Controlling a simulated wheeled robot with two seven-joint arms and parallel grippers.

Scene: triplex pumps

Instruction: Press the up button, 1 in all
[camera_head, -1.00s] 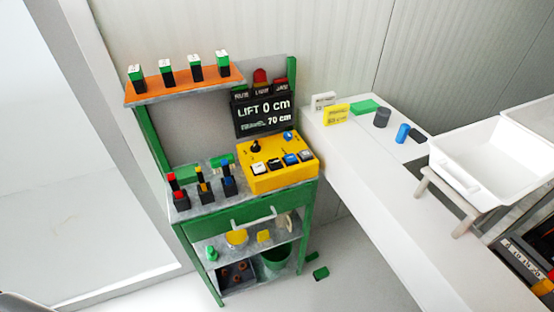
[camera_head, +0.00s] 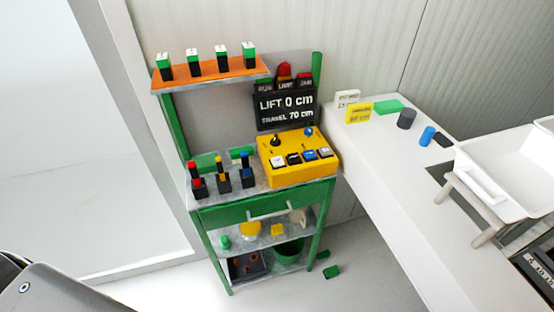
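A yellow control box (camera_head: 299,173) sits on the right of the green workbench top (camera_head: 257,184). Its sloped face carries a row of several buttons: a white one (camera_head: 276,160), a black one (camera_head: 293,158), a blue one (camera_head: 309,155) and a white one (camera_head: 325,152). A black knob (camera_head: 275,140) and a blue-topped switch (camera_head: 308,132) stand behind them. The button labels are too small to read. A black display (camera_head: 287,107) above reads "LIFT 0 cm" and "TRAVEL 70 cm". Neither gripper shows; only a grey part of mine is at the lower left.
Red, yellow and blue-topped black switches (camera_head: 221,176) stand left of the box. An orange shelf (camera_head: 210,75) with several green-and-black blocks hangs above. A white counter (camera_head: 385,160) with a white bin (camera_head: 505,165) stands at right. A green block (camera_head: 332,272) lies on the floor.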

